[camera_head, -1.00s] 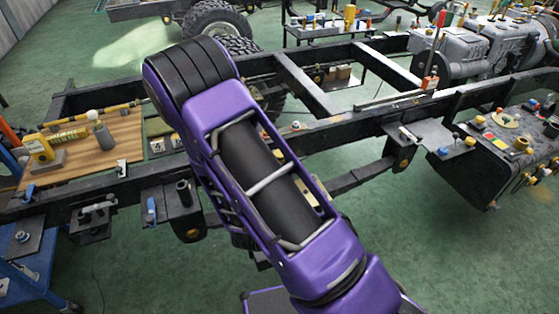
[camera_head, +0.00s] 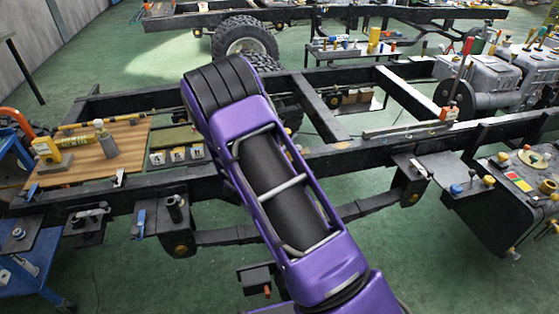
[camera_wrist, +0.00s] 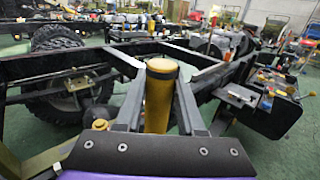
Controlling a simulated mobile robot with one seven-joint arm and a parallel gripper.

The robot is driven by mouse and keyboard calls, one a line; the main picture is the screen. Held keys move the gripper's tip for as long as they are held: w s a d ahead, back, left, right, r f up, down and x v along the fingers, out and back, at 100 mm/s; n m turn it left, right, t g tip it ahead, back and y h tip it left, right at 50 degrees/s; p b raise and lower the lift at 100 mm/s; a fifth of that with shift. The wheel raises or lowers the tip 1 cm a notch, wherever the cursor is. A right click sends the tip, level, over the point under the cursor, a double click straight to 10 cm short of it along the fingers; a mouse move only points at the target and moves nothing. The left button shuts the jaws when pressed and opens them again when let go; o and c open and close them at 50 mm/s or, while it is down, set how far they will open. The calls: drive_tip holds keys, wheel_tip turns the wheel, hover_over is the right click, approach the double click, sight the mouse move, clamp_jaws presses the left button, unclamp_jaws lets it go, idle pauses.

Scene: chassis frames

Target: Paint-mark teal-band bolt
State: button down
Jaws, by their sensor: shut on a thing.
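In the head view my purple arm hides the gripper and the held cylinder. I cannot pick out a teal band on any bolt. Small bolts and fittings sit on the bracket plate (camera_head: 424,166) and on the dark tank (camera_head: 480,210) at the right; one fitting there has a blue top (camera_head: 456,189).
The dark chassis rail (camera_head: 330,163) runs across the view. A wooden board (camera_head: 118,160) with yellow tools lies at the left, above a blue cart (camera_head: 35,275). Engine blocks (camera_head: 490,75) stand at the right.

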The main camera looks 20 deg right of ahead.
drive_tip(key=w+d+r+m+g+h, duration=0.1)
drive_tip(key=w+d+r, duration=0.3)
drive_tip(key=w, duration=0.2)
drive_tip(key=w+d+r+m+g, duration=0.1)
drive_tip(key=w+d+r, duration=0.3)
drive_tip(key=w, duration=0.2)
wheel_tip(320, 180, down, 8)
drive_tip(key=b, duration=0.4)
drive_tip(key=shift+w+d, duration=0.2)
drive_tip(key=shift+f, duration=0.55)
idle(1.4)
drive_tip(key=shift+r, duration=0.2)
drive_tip(key=shift+r+p, duration=0.4)
drive_tip(key=shift+r, duration=0.45)
wheel_tip(320, 180, up, 5)
drive_tip(key=shift+p, duration=1.25)
